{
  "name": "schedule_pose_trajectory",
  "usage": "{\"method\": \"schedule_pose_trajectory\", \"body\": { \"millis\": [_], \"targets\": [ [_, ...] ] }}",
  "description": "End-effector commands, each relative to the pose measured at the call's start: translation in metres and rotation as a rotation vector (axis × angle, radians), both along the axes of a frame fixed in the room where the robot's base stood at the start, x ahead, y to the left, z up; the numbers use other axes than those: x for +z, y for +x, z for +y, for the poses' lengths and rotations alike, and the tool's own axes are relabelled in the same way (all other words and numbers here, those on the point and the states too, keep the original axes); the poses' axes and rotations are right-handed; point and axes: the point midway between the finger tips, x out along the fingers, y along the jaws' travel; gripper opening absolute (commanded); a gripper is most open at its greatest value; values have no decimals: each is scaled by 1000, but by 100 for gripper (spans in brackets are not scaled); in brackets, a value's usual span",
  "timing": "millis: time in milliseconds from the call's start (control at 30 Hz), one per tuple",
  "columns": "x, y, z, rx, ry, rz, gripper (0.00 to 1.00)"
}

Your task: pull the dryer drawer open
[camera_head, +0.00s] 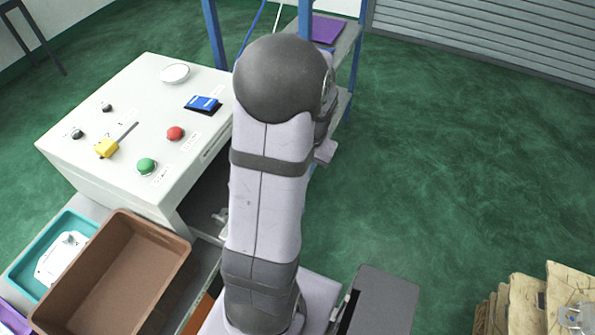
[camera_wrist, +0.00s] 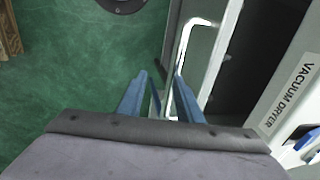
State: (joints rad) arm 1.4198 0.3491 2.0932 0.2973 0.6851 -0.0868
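The white dryer (camera_wrist: 275,75) shows at the right of the wrist view with its "VACUUM DRYER" label. In the head view, I take the white sloped console (camera_head: 125,120) to be its top. A pale bar handle (camera_wrist: 187,38) stands out from a light-edged front panel (camera_wrist: 221,55). My gripper (camera_wrist: 160,88) has two blue fingers, spread apart. The handle's near end runs down to the gap between them; I cannot tell whether they touch it. A dark space lies between panel and label; how far the drawer is open is unclear. My arm hides the gripper in the head view.
A brown bin (camera_head: 113,275) and a teal tray (camera_head: 40,255) with a white part stand at lower left. A blue-framed shelf (camera_head: 345,50) stands behind my arm.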

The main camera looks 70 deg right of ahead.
Motion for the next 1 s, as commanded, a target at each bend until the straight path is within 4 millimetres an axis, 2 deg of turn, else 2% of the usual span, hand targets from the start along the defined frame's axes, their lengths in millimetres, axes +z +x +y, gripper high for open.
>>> {"method": "schedule_pose_trajectory", "body": {
  "millis": [33, 167, 1000],
  "targets": [
    [-4, -2, 3, 1, 7, 5, 29],
    [2, -2, 2, 0, 7, 4, 29],
    [58, -11, 0, -1, -1, 0, 29]
  ]
}}
